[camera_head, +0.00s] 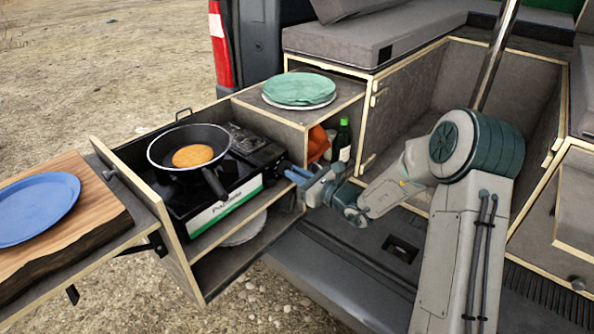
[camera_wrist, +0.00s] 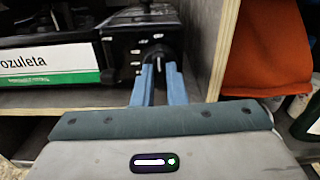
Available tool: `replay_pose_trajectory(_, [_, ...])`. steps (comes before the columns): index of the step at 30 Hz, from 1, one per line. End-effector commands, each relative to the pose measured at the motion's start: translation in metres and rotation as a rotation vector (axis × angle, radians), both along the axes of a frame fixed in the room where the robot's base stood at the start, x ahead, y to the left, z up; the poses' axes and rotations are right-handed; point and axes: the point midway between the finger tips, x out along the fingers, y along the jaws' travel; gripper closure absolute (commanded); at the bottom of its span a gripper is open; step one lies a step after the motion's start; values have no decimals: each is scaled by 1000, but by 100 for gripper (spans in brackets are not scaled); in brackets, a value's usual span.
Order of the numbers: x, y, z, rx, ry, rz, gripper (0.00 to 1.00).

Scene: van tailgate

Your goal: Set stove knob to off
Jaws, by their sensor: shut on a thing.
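The camping stove (camera_head: 215,195) stands in the pull-out kitchen unit, with a black pan holding a pancake on its burner. The stove knob (camera_wrist: 157,58) is a dark round knob on the stove's front panel, partly hidden by my fingers. My gripper (camera_head: 290,170) reaches in from the right to the stove's front right end. In the wrist view my gripper's blue fingers (camera_wrist: 159,70) are shut on the knob's grip, one on each side. White marks show on the panel left of the knob. I cannot read which setting the knob points to.
A wooden divider (camera_wrist: 226,50) stands close to the right of the knob, with an orange cloth (camera_wrist: 265,50) and a green bottle (camera_head: 342,140) beyond it. A blue plate (camera_head: 38,208) lies on the wooden board at left.

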Motion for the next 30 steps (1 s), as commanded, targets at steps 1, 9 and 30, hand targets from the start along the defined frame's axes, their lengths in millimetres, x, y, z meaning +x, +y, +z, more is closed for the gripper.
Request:
replay_pose_trajectory(1, [0,0,1,8,14,0,100])
replay_pose_trajectory(9, [0,0,-1,38,52,0,100])
replay_pose_trajectory(30, [0,0,0,40,53,0,66])
